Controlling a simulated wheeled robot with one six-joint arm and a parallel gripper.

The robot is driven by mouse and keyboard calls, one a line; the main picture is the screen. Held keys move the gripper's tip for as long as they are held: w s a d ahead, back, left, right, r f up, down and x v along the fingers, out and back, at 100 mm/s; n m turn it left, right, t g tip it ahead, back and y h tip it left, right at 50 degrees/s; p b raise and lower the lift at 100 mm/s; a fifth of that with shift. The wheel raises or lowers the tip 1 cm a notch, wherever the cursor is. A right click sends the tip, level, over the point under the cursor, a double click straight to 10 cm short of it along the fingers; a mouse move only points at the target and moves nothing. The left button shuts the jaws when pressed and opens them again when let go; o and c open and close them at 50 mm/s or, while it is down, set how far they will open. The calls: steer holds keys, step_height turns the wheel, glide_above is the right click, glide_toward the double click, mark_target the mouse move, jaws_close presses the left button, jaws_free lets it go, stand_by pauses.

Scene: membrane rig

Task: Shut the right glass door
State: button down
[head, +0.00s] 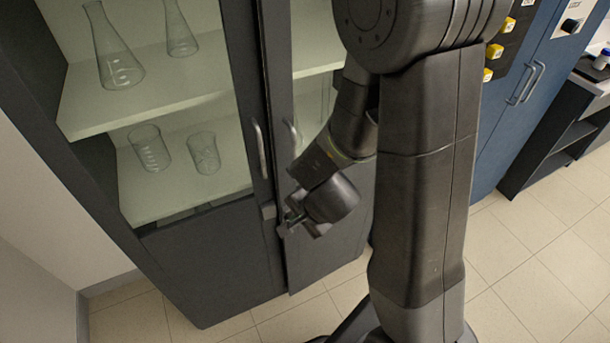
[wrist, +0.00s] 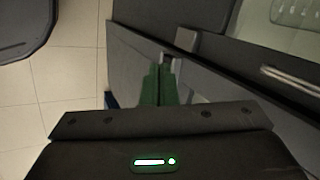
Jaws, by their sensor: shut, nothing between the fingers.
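The right glass door (head: 280,100) is the narrow-looking right leaf of the dark cabinet. It stands close to the left door, with a thin dark gap between them; I cannot tell whether it is fully flush. Its handle (head: 293,137) shows left of my arm, which hides much of its glass. My gripper (head: 289,222) is shut and empty, low by the door's free edge, below the handle. In the wrist view the green fingers (wrist: 160,85) are together against a dark panel; I cannot tell whether they touch it.
The left door (head: 205,250) has its own handle (head: 259,150). Behind its glass, flasks (head: 117,60) and beakers (head: 150,148) stand on shelves. A blue cabinet (head: 525,85) and a dark bench (head: 560,130) are at right. The tiled floor (head: 540,240) is clear at right.

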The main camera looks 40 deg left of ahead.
steer(key=w+f+m+g+b, duration=0.1)
steer(key=w+m+g+b, duration=0.1)
steer(key=m, duration=0.1)
steer(key=m+g+y+b, duration=0.4)
steer(key=m+y+b, duration=0.3)
steer(key=m+y, duration=0.4)
glide_toward(285, 148)
steer(key=s+p, duration=0.1)
steer(key=s+a, duration=0.1)
steer(key=s+p, duration=0.1)
steer(key=shift+a+f+p, duration=0.25)
steer(key=shift+a+p, duration=0.05)
steer(key=shift+a, duration=0.1)
steer(key=a, duration=0.4)
steer(key=shift+w+a, duration=0.1)
steer(key=shift+w, duration=0.3)
steer(key=shift+r, duration=0.2)
